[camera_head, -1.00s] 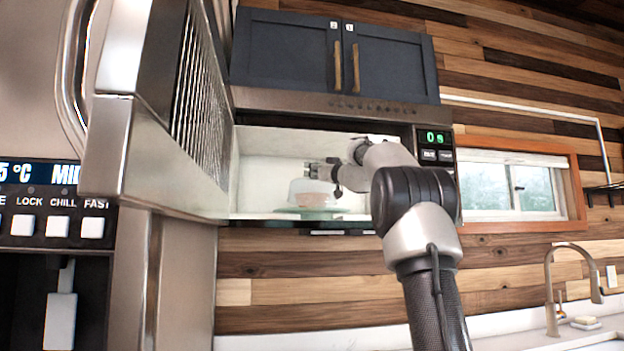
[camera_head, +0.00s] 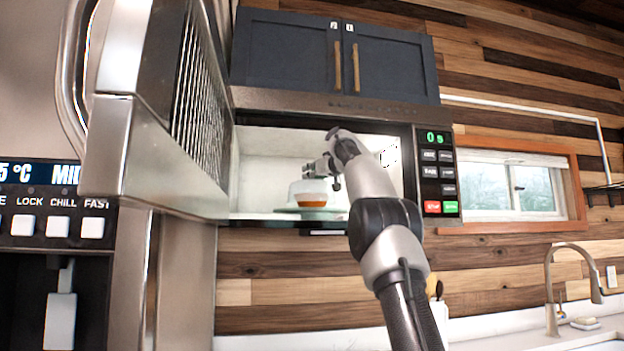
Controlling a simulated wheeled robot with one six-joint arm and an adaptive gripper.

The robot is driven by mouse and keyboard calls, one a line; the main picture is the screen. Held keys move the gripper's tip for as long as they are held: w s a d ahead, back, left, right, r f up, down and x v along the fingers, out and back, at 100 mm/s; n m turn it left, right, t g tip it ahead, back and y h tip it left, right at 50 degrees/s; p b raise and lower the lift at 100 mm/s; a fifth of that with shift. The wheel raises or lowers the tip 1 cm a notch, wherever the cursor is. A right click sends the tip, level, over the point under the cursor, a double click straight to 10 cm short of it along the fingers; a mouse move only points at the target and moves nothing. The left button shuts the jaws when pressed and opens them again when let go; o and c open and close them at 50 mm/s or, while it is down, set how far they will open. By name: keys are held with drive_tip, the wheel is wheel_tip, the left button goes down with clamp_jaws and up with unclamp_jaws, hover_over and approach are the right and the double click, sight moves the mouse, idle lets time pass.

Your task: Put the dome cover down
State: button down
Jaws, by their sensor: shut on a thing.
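The dome cover (camera_head: 301,188) is a pale, translucent dome inside the open microwave, above the turntable plate (camera_head: 290,210). An orange-brown thing (camera_head: 312,199), perhaps a bowl or cup of food, shows at or under the dome's lower right side. My gripper (camera_head: 321,168) is inside the microwave at the upper right of the dome, shut on it. The fingertips are small in this view. I cannot tell whether the dome's rim touches the plate.
The microwave (camera_head: 377,112) has its door (camera_head: 160,110) swung open on the left. Its cavity walls and ceiling are close around my arm. Dark cabinets (camera_head: 300,55) are above; a window (camera_head: 505,187) and a faucet (camera_head: 553,285) are to the right.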

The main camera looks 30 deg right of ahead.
drive_tip(key=shift+f, duration=0.8)
drive_tip(key=shift+f, duration=0.15)
drive_tip(key=shift+f, duration=0.3)
drive_tip(key=c, duration=1.2)
unclamp_jaws()
